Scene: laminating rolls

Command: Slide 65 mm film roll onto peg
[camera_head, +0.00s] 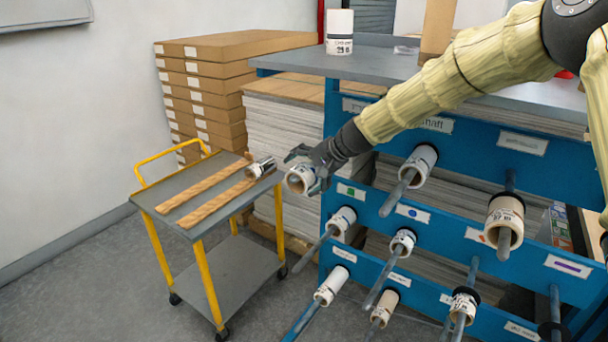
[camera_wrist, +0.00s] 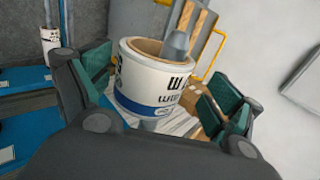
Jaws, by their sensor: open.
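A white film roll (camera_head: 299,179) with a tan core is at the upper left of the blue rack. In the wrist view the same roll (camera_wrist: 155,85) shows a blue band and dark print. A grey peg tip (camera_wrist: 176,44) stands out of its core, so the roll appears to be around the peg. My gripper (camera_head: 308,170) is open, with green-padded fingers on either side of the roll; in the wrist view the fingers (camera_wrist: 160,95) look apart from it. My gripper hides most of that peg in the head view. The roll's size is not readable.
The blue rack (camera_head: 470,150) has several other pegs sticking out, some carrying rolls, below and to the right. Another white roll (camera_head: 339,32) stands on the rack's top.

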